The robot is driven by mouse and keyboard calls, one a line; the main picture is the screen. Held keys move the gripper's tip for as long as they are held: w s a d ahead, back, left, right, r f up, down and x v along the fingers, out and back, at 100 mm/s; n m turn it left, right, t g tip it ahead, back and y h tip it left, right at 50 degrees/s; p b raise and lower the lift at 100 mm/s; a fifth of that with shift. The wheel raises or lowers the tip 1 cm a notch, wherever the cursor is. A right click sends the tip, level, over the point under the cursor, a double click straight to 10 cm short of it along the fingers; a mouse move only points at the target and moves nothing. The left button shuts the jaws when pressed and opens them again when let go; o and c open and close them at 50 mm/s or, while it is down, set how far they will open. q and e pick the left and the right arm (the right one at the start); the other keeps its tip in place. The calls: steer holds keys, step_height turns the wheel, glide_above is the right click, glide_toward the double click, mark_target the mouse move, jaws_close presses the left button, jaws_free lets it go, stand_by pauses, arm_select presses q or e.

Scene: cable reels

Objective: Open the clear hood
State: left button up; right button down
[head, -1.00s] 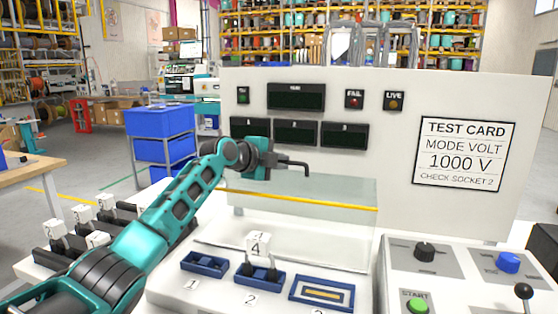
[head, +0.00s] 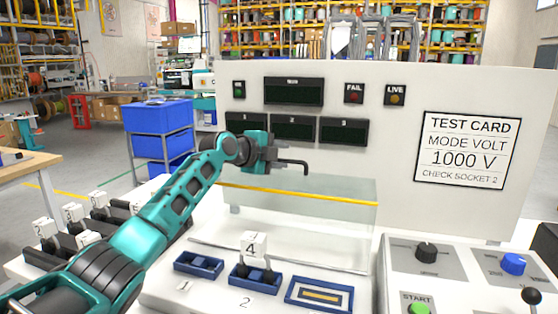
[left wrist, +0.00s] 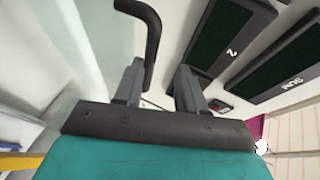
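The clear hood (head: 320,232) stands over the white test bench in the head view, with a yellow strip (head: 300,193) along its edge. A black bent bar (head: 290,163) shows just above the strip; I cannot tell where its hidden end is fixed. My left gripper (head: 272,157) is at the bar's left end. In the left wrist view, the bar (left wrist: 152,45) runs down beside the left finger, and the fingers (left wrist: 160,88) stand apart with a gap at the right finger. My right gripper is not in view.
A white panel with displays and a test card (head: 467,150) rises behind the hood. A control panel (head: 455,255) with knobs is at the right, a blue bin rack (head: 160,117) at the left.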

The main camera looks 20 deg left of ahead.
arm_select(q)
steer(key=shift+o, duration=0.7)
steer(key=shift+r, duration=0.65)
steer(key=b+v, duration=0.1)
steer(key=v, duration=1.1)
steer(key=shift+s+a+f, duration=0.15)
steer(key=shift+s+f, duration=0.15)
steer(key=shift+s, duration=0.1)
